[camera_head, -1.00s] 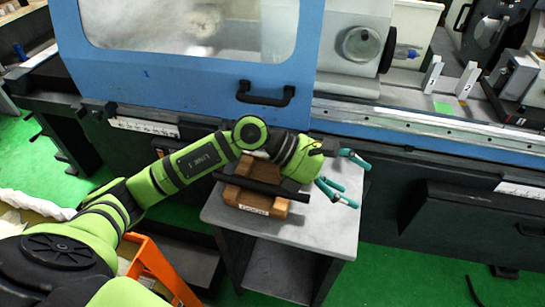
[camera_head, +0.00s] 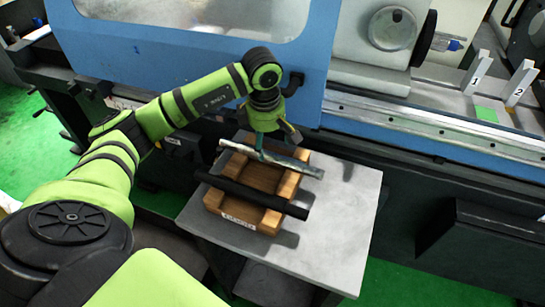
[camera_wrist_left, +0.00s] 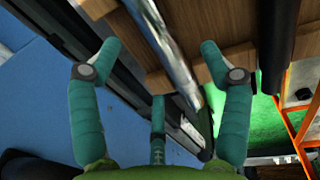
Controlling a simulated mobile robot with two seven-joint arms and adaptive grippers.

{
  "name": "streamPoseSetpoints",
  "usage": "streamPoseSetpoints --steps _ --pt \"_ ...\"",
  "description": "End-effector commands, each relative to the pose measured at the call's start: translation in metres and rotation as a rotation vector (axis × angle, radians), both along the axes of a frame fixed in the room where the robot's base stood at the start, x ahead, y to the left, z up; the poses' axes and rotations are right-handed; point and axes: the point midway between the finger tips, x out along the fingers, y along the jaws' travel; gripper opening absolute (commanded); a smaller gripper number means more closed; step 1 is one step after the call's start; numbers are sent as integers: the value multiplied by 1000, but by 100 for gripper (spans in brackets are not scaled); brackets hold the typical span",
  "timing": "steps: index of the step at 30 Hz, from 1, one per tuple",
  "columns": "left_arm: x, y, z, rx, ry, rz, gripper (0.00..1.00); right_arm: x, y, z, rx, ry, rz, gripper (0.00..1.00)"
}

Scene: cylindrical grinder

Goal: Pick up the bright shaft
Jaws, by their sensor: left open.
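The bright shaft (camera_head: 304,167) is a shiny metal bar lying across the back of a wooden rack (camera_head: 240,216). My left gripper (camera_head: 262,152) points down over the middle of this shaft, its teal fingers close to it. In the left wrist view the open fingers (camera_wrist_left: 160,50) are spread, and the bright shaft (camera_wrist_left: 164,38) runs between them. I cannot tell whether any finger touches it. A dark shaft (camera_head: 252,195) lies on the front of the same rack, apart from the gripper. My right gripper is out of view.
The rack stands on a small grey table (camera_head: 335,225) with clear room on its right. The blue grinder door (camera_head: 190,50) and its dark handle (camera_head: 293,83) are close behind my left arm. White blocks marked 1 (camera_head: 477,74) and 2 (camera_head: 520,84) stand on the machine.

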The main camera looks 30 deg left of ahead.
Motion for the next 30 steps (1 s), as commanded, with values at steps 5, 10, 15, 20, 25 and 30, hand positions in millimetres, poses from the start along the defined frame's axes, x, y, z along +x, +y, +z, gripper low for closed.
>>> streamPoseSetpoints --steps 5,10,15,20,25,30 --pt "2 0 -17 -1 6 1 78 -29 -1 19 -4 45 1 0" --pt "6 1 -44 -2 5 1 78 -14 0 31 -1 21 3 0" --pt "8 2 -55 -1 0 0 78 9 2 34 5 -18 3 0" --pt "8 1 -55 -1 0 0 78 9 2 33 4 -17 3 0" --pt "8 1 -55 -2 0 0 14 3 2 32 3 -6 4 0" --pt "12 2 -50 -4 -13 0 0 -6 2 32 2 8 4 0"
